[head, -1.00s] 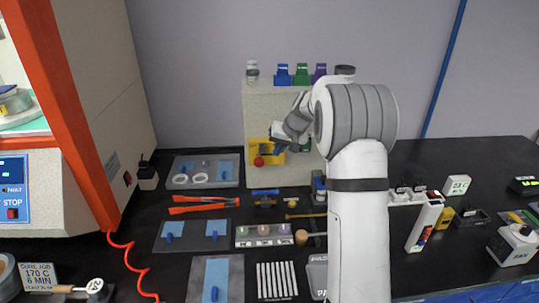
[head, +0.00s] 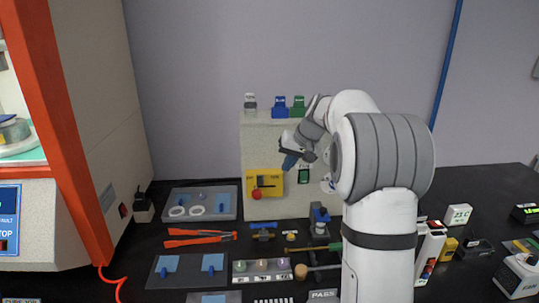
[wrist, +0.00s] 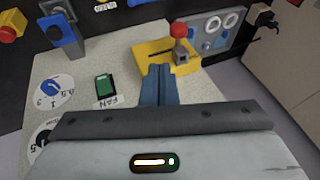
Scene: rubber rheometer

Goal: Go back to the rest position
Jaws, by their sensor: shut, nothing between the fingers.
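My gripper (head: 289,161) is raised in front of the pale upright panel (head: 262,140) in the head view, above the bench and near the yellow switch block with a red knob (head: 265,183). In the wrist view, my gripper's blue fingers (wrist: 158,84) are shut together with nothing between them. The yellow block (wrist: 165,58) lies just beyond the fingertips there. My fingers look apart from it, and nothing hangs from them.
The black bench holds a grey tray with white rings (head: 199,204), orange-handled tongs (head: 200,237) and a rack of small pieces (head: 262,270). A large machine with an orange frame (head: 50,130) stands at the left. A green switch (head: 304,176) is on the panel.

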